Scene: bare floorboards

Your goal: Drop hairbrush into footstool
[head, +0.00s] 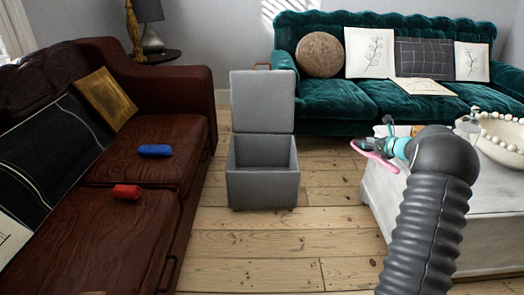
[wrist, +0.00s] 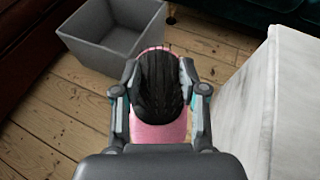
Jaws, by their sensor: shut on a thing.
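The footstool (head: 263,188) is a grey box on the floor in the middle of the head view, its lid standing upright at the back and its inside looking empty. In the wrist view the open box (wrist: 112,42) is at the upper left, beyond my gripper. My gripper (head: 388,147) is shut on the pink hairbrush (head: 374,156), to the right of the footstool and apart from it. In the wrist view the fingers of my gripper (wrist: 158,78) hold the hairbrush (wrist: 160,132) from both sides, with its dark part facing the camera.
A white table (head: 400,205) with a beaded bowl (head: 505,150) stands close on the right. A brown sofa (head: 150,205) with a blue object (head: 155,150) and a red object (head: 127,191) is at left. A green sofa (head: 340,95) stands behind. Floorboards (head: 260,245) before the footstool are clear.

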